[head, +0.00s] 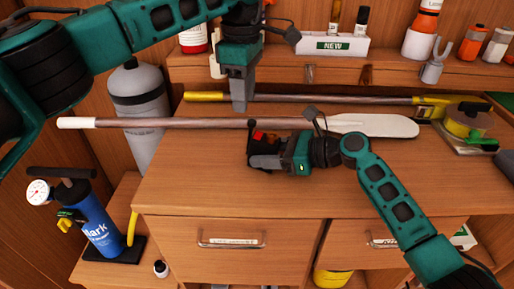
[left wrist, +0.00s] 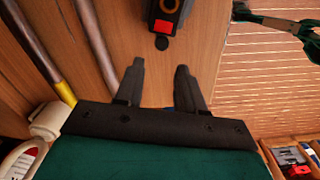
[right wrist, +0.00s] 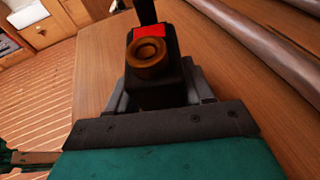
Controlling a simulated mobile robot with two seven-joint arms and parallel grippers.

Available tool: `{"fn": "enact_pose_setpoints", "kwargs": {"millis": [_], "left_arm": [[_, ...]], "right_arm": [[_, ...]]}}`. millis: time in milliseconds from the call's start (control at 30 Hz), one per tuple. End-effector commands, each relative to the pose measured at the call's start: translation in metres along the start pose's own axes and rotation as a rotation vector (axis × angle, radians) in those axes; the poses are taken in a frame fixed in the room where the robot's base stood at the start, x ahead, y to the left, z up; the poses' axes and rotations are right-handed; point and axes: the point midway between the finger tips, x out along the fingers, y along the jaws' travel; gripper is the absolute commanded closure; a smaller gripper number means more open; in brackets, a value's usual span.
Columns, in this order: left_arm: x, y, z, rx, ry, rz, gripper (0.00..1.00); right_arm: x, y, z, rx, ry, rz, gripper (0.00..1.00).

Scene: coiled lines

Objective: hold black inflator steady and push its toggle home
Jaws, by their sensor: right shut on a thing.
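The black inflator (head: 262,147) is held above the wooden worktop by my right gripper (head: 270,160). The right wrist view shows its black body (right wrist: 155,90) between the fingers, with a brown round knob (right wrist: 150,57) and a red part (right wrist: 149,32), which looks like the toggle. A black piece sticks out beyond the red part. My left gripper (head: 240,103) points down, behind and left of the inflator. In the left wrist view its fingers (left wrist: 158,70) are apart and empty; the inflator (left wrist: 168,8) and its red end (left wrist: 162,28) lie beyond the fingertips, not touching.
A wooden paddle (head: 200,122) and a yellow-ended pole (head: 310,99) lie along the back of the worktop (head: 200,180). A grey cylinder (head: 140,95) and a blue pump (head: 97,228) stand left. A shelf with bottles runs behind. The front worktop is clear.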

Motion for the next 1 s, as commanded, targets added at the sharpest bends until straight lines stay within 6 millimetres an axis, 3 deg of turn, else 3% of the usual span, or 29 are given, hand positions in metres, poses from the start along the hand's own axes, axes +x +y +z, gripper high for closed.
{"fn": "enact_pose_setpoints", "kwargs": {"millis": [200,400,833,867,1000], "left_arm": [[-0.051,0.0,0.001,0.001,-0.001,0.004,0.62],[-0.082,0.0,0.001,0.0,-0.001,0.002,0.62],[-0.093,-0.001,0.001,0.002,-0.001,-0.001,0.62],[-0.093,-0.001,0.001,0.002,-0.001,-0.001,0.62],[-0.093,0.0,0.001,0.001,-0.002,0.0,0.62]], "right_arm": [[0.0,-0.001,-0.002,0.0,0.003,-0.001,0.73],[0.0,0.0,-0.002,0.0,0.004,-0.001,0.73],[0.0,0.0,-0.002,0.0,0.004,-0.001,0.73],[0.0,0.0,-0.002,0.0,0.004,-0.001,0.46],[0.0,0.0,-0.002,0.0,0.003,-0.001,0.32]]}}
